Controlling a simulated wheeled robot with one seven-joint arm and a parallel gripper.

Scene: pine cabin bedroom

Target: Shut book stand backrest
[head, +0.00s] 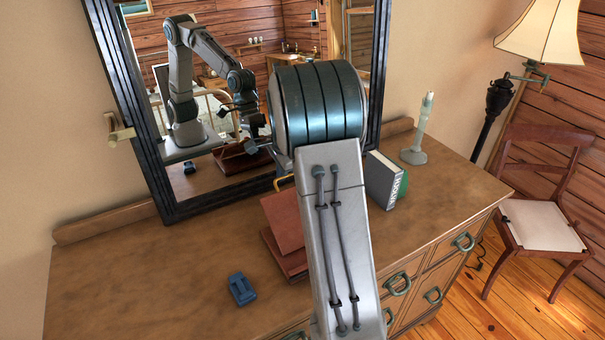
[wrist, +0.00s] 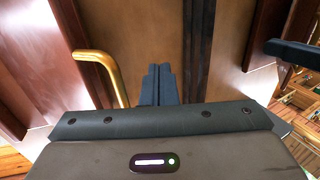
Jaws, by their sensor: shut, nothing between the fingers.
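The book stand is reddish-brown wood on the dresser top, partly hidden behind my arm in the head view. Its backrest panel (head: 283,220) stands tilted up over the base (head: 292,266). I cannot tell whether the fingers touch the wood. My arm hides the gripper in the head view.
A large dark-framed mirror (head: 165,165) stands behind and reflects my arm. A small blue object (head: 241,289) lies left of the stand. An upright book (head: 385,181) and a pale candlestick (head: 419,130) stand to the right. The dresser's left top (head: 130,270) is clear.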

